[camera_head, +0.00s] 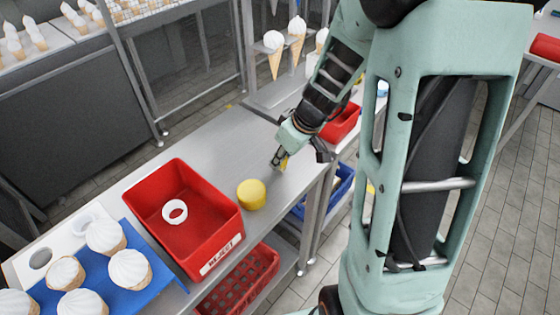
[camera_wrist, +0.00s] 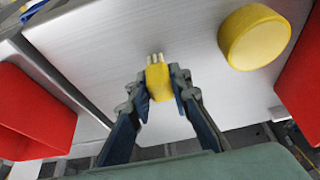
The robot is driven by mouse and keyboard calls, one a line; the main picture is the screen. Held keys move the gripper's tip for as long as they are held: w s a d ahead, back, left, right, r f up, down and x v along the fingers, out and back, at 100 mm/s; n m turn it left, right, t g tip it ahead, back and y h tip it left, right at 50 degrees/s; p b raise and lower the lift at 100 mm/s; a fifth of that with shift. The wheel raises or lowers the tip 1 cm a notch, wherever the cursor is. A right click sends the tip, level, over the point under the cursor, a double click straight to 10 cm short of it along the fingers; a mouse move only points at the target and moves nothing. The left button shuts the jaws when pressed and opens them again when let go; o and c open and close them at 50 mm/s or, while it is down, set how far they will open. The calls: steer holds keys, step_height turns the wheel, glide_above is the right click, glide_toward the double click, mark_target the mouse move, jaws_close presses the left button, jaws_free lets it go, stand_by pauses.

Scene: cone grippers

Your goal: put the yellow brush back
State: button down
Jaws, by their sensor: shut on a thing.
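The yellow brush (camera_wrist: 157,84) is between the fingertips of my gripper (camera_wrist: 160,86) in the wrist view, with pale bristles at its far end. My gripper is shut on it. In the head view my gripper (camera_head: 282,158) is above the metal table (camera_head: 228,143), and a small yellow part of the brush (camera_head: 284,162) shows below it. I cannot tell whether the brush touches the table.
A round yellow object (camera_head: 251,194) stands left of my gripper. Beside it is a red bin (camera_head: 215,250) with a white ring (camera_head: 175,211) inside. Another red bin (camera_head: 343,123) is behind my gripper. A blue tray (camera_head: 147,286) holds several white-topped cones. Bare table lies around my gripper.

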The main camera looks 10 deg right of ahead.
steer(key=shift+s+a+f, duration=0.1)
steer(key=shift+s+f, duration=0.05)
steer(key=shift+f, duration=0.2)
steer(key=shift+f+b, duration=0.15)
steer(key=shift+b, duration=0.15)
steer(key=c, duration=1.8)
jaws_free()
steer(key=shift+o, duration=0.2)
steer(key=shift+r+p, duration=0.35)
steer(key=p+v, duration=0.1)
steer(key=v, duration=1)
steer(key=shift+s+r, duration=0.2)
steer(key=shift+r, duration=0.1)
